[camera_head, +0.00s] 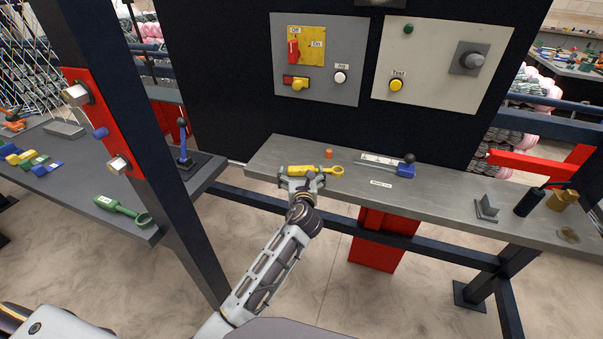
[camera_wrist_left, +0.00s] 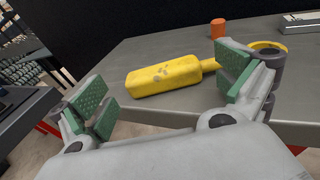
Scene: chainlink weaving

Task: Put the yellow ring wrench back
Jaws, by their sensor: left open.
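The yellow ring wrench (camera_head: 318,171) lies on the grey metal shelf near its left front part. In the left wrist view its thick handle (camera_wrist_left: 165,77) lies flat between and beyond my finger pads. Its ring end (camera_wrist_left: 268,48) is partly hidden behind the right finger. My left gripper (camera_head: 302,181) is open at the shelf's front edge, just in front of the wrench; its green finger pads also show in the left wrist view (camera_wrist_left: 165,90). I cannot tell whether a pad touches the wrench. My right gripper is not in view.
An orange cylinder (camera_head: 329,154) stands behind the wrench. A blue-handled tool with a dark knob (camera_head: 405,165) is to its right. A metal bracket (camera_head: 487,207) and black cylinder (camera_head: 528,202) stand farther right. A green ring wrench (camera_head: 122,209) lies on the left table (camera_head: 75,190). A dark post separates the surfaces.

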